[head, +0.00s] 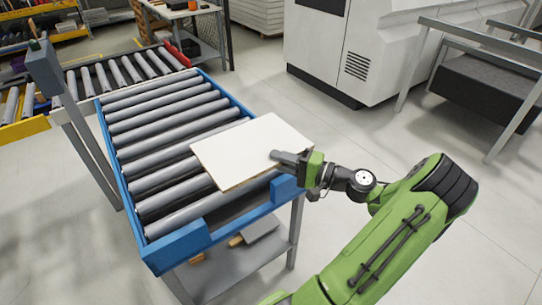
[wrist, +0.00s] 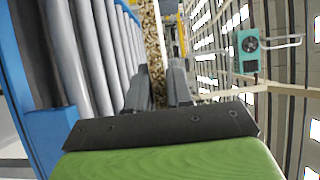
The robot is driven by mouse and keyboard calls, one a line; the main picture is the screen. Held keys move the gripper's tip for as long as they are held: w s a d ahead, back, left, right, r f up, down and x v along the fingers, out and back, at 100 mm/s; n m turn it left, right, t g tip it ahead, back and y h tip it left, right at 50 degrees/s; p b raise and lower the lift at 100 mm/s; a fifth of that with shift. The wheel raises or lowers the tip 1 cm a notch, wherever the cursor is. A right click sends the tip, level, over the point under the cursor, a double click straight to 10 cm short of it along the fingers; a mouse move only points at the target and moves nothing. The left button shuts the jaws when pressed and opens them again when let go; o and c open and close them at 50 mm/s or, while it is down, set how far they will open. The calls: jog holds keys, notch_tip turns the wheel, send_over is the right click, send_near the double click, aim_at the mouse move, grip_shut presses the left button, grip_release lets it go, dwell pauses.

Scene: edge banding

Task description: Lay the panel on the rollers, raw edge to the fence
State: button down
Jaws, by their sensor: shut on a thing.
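The white panel (head: 245,145) is held over the right part of the rollers (head: 170,143) in the head view. Its near edge shows brown. My gripper (head: 280,156) is shut on the panel's right side, with a finger over its white top. In the wrist view my gripper (wrist: 160,80) has its two dark fingers on either side of the panel's speckled chipboard edge (wrist: 154,42). The blue frame (head: 195,236) borders the rollers. The panel covers part of the frame's right side. I cannot tell whether its underside touches the rollers.
A lower shelf (head: 235,262) under the roller table holds small pieces. Another roller conveyor (head: 120,72) stands behind. A big white machine (head: 350,50) stands at the back right. A grey post (head: 75,110) rises at the left. The left rollers are bare.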

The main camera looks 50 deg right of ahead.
jog(key=shift+s+r, duration=0.2)
jog(key=r+g+p, duration=0.1)
jog(key=p, duration=0.1)
jog(key=shift+r+p, duration=0.1)
jog(key=shift+p, duration=0.25)
jog(key=shift+w+r+g+h+p, duration=0.1)
jog(key=shift+r+g+h+p, duration=0.2)
jog(key=shift+g+p, duration=0.65)
jog(key=g+p, duration=0.1)
jog(key=p, duration=0.2)
jog(key=r+g+p, duration=0.1)
jog(key=g+p, duration=0.1)
jog(key=shift+r+h+p, duration=0.15)
jog(key=shift+h+p, duration=0.25)
jog(key=g+p, duration=0.2)
jog(key=r+g+p, duration=0.1)
jog(key=g+p, duration=0.1)
jog(key=shift+r+h, duration=0.15)
jog(key=shift+h, duration=0.25)
jog(key=shift+w+r+g+p, duration=0.15)
jog(key=shift+r+g+p, duration=0.2)
jog(key=shift+g+p, duration=0.75)
jog(key=g, duration=0.2)
jog(key=r+g+h, duration=0.1)
jog(key=g, duration=0.1)
jog(key=shift+h+b, duration=0.3)
jog(key=shift+s+d+f, duration=0.1)
jog(key=shift+s, duration=0.1)
